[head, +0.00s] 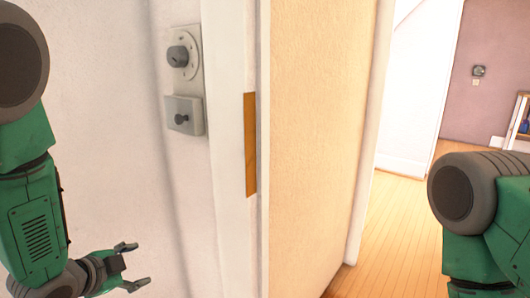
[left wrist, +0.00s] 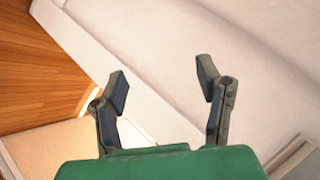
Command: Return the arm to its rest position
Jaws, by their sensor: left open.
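My left arm (head: 38,225) comes in from the left in the head view, hanging down beside a white wall. Its gripper (head: 138,267) is at the lower left, with its fingers apart and nothing between them. The left wrist view also shows this gripper (left wrist: 165,88) open and empty, with pale wall surfaces and a strip of wood floor beyond it. Part of my right arm (head: 480,220) shows at the right edge of the head view. Its gripper is out of the frame.
A wall plate with a round dial (head: 179,56) and a lower knob (head: 182,119) is above my left gripper. A wall edge with a brown strip (head: 251,145) stands to its right. Wood floor (head: 395,225) lies open beyond the doorway, with a purple wall (head: 497,40) behind.

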